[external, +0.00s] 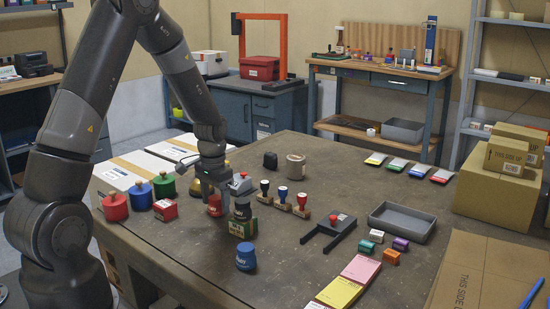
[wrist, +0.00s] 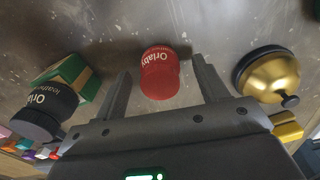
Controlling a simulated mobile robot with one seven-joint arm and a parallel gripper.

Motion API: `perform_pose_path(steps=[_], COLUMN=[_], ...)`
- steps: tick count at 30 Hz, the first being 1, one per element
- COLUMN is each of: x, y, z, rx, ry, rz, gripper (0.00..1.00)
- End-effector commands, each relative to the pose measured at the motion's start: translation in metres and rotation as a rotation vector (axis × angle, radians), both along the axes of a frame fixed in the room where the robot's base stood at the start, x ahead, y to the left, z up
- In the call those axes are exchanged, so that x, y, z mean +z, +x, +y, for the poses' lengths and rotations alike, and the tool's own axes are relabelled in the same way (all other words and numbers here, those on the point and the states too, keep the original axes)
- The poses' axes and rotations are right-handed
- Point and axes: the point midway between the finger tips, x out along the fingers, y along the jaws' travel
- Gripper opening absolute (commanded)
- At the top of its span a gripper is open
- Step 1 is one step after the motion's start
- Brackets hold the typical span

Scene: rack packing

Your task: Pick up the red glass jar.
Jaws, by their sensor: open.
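The red glass jar (wrist: 159,75) stands on the dark table, with white lettering, in the wrist view. It lies in the gap between the two fingers of my gripper (wrist: 160,69), apart from both. In the external view the red jar (external: 214,207) shows just below my gripper (external: 207,188), partly hidden by it. The gripper points down at the table and is open and empty.
In the wrist view a gold bell (wrist: 268,75) stands close on the right; a dark jar (wrist: 45,108) and a green box (wrist: 70,80) are on the left. Stamps (external: 282,196) stand right of the gripper. A grey tray (external: 402,222) lies farther right.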

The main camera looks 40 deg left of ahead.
Motion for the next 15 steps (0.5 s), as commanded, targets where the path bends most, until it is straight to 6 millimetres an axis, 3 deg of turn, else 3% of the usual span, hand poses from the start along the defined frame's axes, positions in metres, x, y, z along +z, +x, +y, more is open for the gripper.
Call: perform_pose_path(steps=[9,15], x=[-0.0062,-0.0060], y=[-0.0001,0.0000], z=[-0.0001,-0.0001], rx=[0.000,0.000], ry=[0.000,0.000], rz=[0.000,0.000], gripper=[0.67,0.50])
